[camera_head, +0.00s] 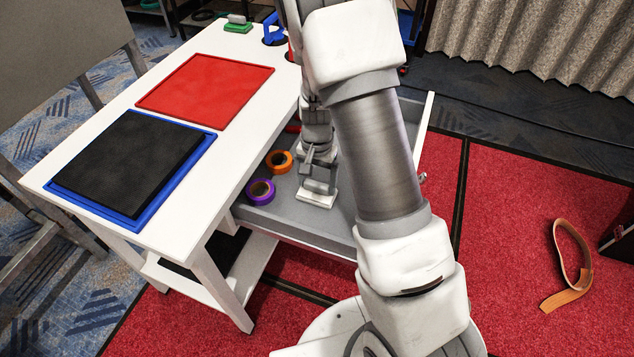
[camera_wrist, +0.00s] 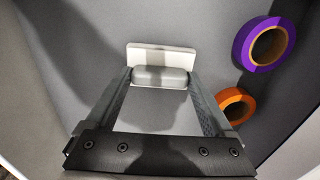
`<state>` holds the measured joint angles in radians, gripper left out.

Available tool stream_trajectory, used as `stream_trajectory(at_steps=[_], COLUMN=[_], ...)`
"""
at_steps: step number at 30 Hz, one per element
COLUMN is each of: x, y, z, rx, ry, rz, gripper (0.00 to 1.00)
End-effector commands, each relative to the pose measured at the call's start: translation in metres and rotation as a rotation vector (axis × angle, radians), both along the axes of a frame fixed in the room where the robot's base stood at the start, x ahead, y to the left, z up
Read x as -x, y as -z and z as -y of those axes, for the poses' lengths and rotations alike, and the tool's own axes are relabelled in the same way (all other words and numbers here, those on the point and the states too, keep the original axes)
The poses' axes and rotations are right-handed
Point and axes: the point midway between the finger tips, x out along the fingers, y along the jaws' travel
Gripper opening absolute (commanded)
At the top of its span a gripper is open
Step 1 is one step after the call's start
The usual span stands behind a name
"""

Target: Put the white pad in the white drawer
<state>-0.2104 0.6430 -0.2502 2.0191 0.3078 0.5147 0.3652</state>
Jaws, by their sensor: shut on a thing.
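The white drawer (camera_head: 284,222) is pulled out from the white table and has a grey inside. The white pad (camera_head: 317,200) is inside the drawer's outline, low over the grey floor. In the wrist view the white pad (camera_wrist: 160,54) shows its pale base and a grey grip part. My gripper (camera_head: 318,178) reaches down into the drawer from above. In the wrist view my gripper (camera_wrist: 160,78) has its fingers closed on either side of the pad's grip part. I cannot tell whether the pad touches the drawer floor.
An orange tape roll (camera_head: 279,161) and a purple tape roll (camera_head: 261,191) lie in the drawer left of the pad. The table (camera_head: 236,55) carries a red panel (camera_head: 205,88) and a black pad on a blue tray (camera_head: 205,150). A brown strap (camera_head: 572,280) lies on the red carpet.

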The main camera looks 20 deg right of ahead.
Motion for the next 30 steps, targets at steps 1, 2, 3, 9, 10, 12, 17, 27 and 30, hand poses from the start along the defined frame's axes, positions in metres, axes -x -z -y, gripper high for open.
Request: stream_trajectory(at_steps=[1, 2, 3, 9, 10, 12, 17, 27, 30], x=[0.0, 0.0, 0.0, 0.0, 0.0, 0.0, 0.0, -0.001, -0.001], y=[-0.001, -0.001, 0.0, 0.0, 0.0, 0.0, -0.005, -0.071, -0.091], z=[0.0, 0.0, 0.0, 0.0, 0.0, 0.0, 0.0, 0.0, 0.0], rx=[0.0, 0.0, 0.0, 0.001, 0.001, 0.001, 0.001, -0.001, 0.0], ry=[0.0, 0.0, 0.0, 0.0, 0.0, 0.0, 0.0, -0.001, 0.0], rz=[0.0, 0.0, 0.0, -0.001, -0.001, -0.001, 0.001, 0.004, 0.003], gripper=[0.42, 0.42, 0.42, 1.0, 1.0, 1.0, 1.0, 1.0, 1.0])
